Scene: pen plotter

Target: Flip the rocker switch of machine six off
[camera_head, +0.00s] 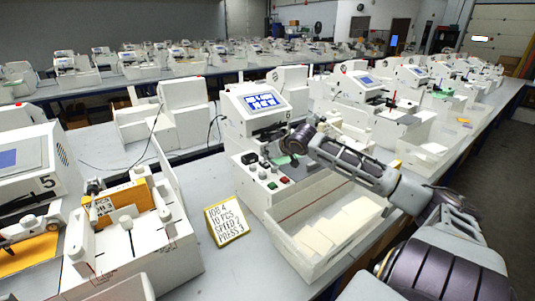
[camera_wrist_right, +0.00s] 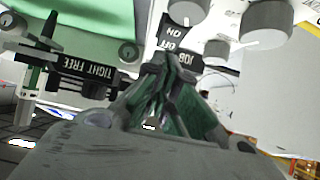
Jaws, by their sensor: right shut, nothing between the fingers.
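Machine six (camera_head: 240,130) stands in the middle of the head view, with a lit blue screen and a "6" on its head. Its front panel (camera_head: 256,183) carries knobs, a red button and a green button. A small black part (camera_head: 249,158) sits at the panel's upper left; I cannot tell whether it is the rocker switch. My right gripper (camera_head: 286,146) is at the machine's front, above the panel. In the wrist view its closed, empty fingertips (camera_wrist_right: 168,66) overlap black labels (camera_wrist_right: 172,38) reading "ON" and "JOB". I cannot tell whether they touch anything. My left gripper is not in view.
A tray (camera_head: 318,264) with cream paper stands in front of machine six. A yellow-framed job card (camera_head: 228,221) stands left of it. Machine five (camera_head: 30,160) is at far left. More machines line the bench to the right. Grey knobs (camera_wrist_right: 264,22) lie close to the fingertips.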

